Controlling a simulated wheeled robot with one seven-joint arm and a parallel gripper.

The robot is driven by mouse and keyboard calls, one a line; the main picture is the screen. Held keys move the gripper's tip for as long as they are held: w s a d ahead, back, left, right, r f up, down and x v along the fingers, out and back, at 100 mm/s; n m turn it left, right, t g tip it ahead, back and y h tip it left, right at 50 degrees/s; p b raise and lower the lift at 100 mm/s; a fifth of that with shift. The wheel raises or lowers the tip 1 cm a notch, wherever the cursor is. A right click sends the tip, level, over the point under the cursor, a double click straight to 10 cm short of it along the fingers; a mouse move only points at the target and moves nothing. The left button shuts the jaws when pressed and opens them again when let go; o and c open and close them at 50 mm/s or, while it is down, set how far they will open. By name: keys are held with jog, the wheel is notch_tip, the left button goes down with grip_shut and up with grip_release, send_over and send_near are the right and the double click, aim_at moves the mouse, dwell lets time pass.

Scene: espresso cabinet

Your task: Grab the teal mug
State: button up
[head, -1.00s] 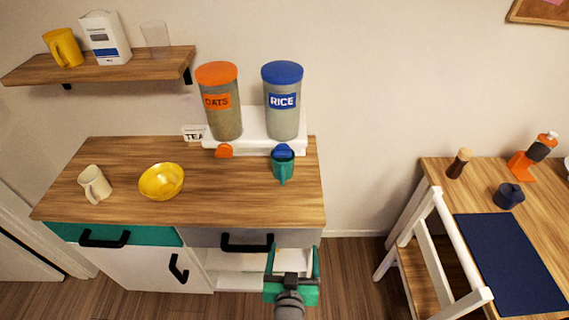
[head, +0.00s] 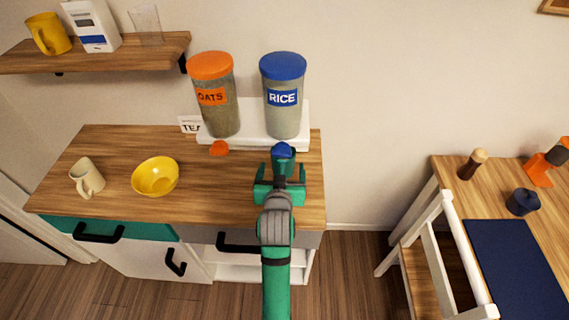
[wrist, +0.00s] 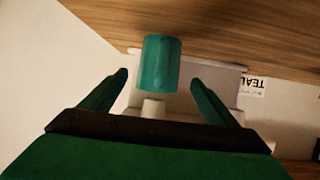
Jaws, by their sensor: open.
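The teal mug (wrist: 160,62) shows in the wrist view, just beyond and between the fingertips. There are gaps to both fingers, and the mug touches neither. My gripper (wrist: 158,82) is open and empty. In the head view my gripper (head: 281,172) reaches over the right part of the counter, in front of the blue-topped dispenser. There it hides most of the mug, and its handle cannot be made out.
The rice canister (head: 283,98) and oats canister (head: 214,95) stand on a white stand (head: 252,123) behind the mug. A yellow bowl (head: 156,177) and a cream mug (head: 86,178) are on the counter (head: 220,195) to the left. Counter between bowl and gripper is clear.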

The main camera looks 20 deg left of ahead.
aim_at(283, 165)
jog(key=shift+x, duration=3.35)
jog(key=shift+d+f, duration=0.1)
jog(key=shift+f, duration=0.05)
jog(key=c, duration=1.4)
jog(key=shift+o, duration=0.2)
jog(key=shift+d, duration=0.1)
jog(key=shift+r, duration=0.2)
